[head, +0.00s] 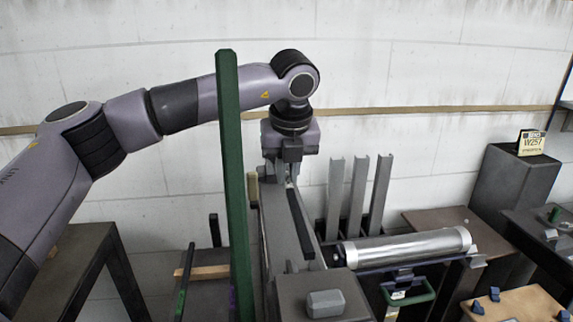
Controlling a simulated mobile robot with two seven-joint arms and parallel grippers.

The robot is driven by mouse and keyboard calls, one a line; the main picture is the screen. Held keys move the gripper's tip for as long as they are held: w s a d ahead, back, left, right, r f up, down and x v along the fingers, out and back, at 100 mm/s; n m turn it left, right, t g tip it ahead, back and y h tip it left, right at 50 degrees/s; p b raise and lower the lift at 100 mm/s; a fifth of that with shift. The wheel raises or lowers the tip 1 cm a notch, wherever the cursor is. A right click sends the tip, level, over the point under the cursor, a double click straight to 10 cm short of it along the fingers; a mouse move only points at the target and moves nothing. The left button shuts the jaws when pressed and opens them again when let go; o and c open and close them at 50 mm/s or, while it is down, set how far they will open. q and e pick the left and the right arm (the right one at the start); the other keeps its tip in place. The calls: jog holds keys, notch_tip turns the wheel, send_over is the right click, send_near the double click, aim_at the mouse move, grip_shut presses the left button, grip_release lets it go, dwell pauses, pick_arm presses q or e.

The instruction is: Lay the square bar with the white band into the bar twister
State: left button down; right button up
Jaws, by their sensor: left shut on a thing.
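My left gripper (290,179) points down over the far end of the grey machine, which looks like the bar twister (273,238). It is shut on the far end of a dark square bar (301,225). The bar runs from the fingers towards me along the right side of the twister's long bed. I cannot tell whether it rests on the bed or hangs just above it. A small pale spot shows at the fingertips, but I cannot tell whether it is the white band. The twister's near end has a grey block with a faceted knob (325,303). My right gripper is out of view.
A tall green post (233,180) stands in front of my left arm. Another dark bar with a green band (184,285) is at the lower left. A dark table (75,265) is at left.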

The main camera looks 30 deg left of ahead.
aim_at(288, 181)
pick_arm(q)
jog(key=shift+f+b, duration=0.8)
jog(key=shift+f, duration=0.75)
jog(key=shift+f+b, duration=0.95)
jog(key=shift+f, duration=0.15)
jog(key=shift+w+f+b, duration=0.1)
jog(key=shift+f+b, duration=0.1)
jog(key=shift+b, duration=0.1)
jog(key=c, duration=1.1)
grip_release()
jog(key=shift+o, duration=0.2)
jog(key=shift+f, duration=0.1)
jog(key=v, duration=0.7)
jog(key=shift+b, duration=0.4)
